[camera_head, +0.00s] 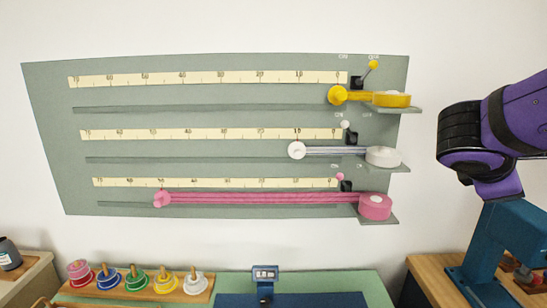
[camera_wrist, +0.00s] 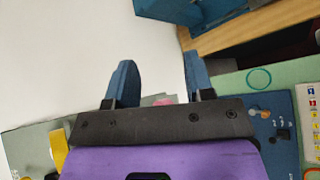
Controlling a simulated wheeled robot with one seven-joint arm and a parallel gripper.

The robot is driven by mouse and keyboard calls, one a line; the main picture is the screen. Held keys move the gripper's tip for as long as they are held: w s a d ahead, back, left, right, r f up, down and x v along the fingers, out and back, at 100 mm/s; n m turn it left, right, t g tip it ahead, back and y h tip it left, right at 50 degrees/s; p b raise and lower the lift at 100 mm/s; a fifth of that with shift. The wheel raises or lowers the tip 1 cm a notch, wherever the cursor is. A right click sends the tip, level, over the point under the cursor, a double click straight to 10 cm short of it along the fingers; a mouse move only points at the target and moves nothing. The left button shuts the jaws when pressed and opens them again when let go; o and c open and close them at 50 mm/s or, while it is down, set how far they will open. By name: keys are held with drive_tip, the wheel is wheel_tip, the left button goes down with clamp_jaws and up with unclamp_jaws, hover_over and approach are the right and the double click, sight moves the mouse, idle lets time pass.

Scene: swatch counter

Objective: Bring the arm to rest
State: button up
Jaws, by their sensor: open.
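My arm (camera_head: 480,130), purple with a black section, hangs at the right of the head view, to the right of the wall panel (camera_head: 230,120) and apart from it. In the wrist view my gripper (camera_wrist: 160,62) shows two blue fingers spread apart, with nothing seen between them. The fingertips cannot be made out in the head view. A purple and dark wrist body fills the bottom of the wrist view.
The panel holds yellow (camera_head: 390,99), white (camera_head: 382,156) and pink (camera_head: 375,206) reels beside scales. The pink band stretches far left. A blue machine (camera_head: 500,240) stands below my arm on a wooden bench. Colored spools (camera_head: 137,280) and a small blue display device (camera_head: 265,275) stand lower down.

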drive_tip(key=s+a+m+y, duration=0.8)
drive_tip(key=s+m+y, duration=0.2)
drive_tip(key=m, duration=0.2)
drive_tip(key=shift+s+f+m+y, duration=0.25)
drive_tip(key=shift+s+m+y, duration=0.05)
drive_tip(key=shift+s, duration=0.05)
drive_tip(key=shift+a, duration=0.1)
